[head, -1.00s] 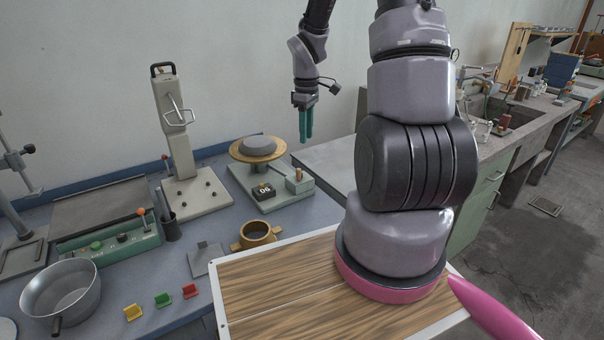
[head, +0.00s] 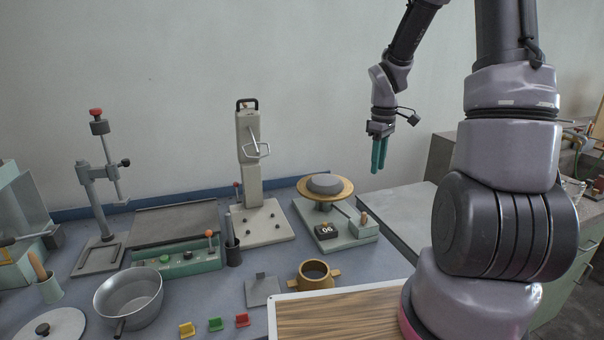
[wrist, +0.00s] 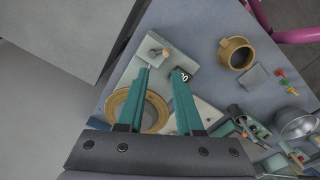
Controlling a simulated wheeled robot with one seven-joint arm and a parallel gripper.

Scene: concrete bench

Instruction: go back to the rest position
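My gripper (head: 379,152) hangs in the air at the upper right of the head view, fingers pointing down, above and to the right of the round turntable scale. In the wrist view my gripper (wrist: 160,82) shows two teal fingers spread apart with nothing between them. Beyond the fingertips lie the scale's base (wrist: 172,45), its black display block (wrist: 181,77) and part of its tan round plate (wrist: 118,105), all well below.
The blue-grey bench holds a pale press (head: 250,170), a brass two-handled cup (head: 314,275), a grey pot (head: 128,298), a green-fronted hotplate (head: 180,262) and small coloured clips (head: 215,324). A grey side surface (head: 400,215) is bare.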

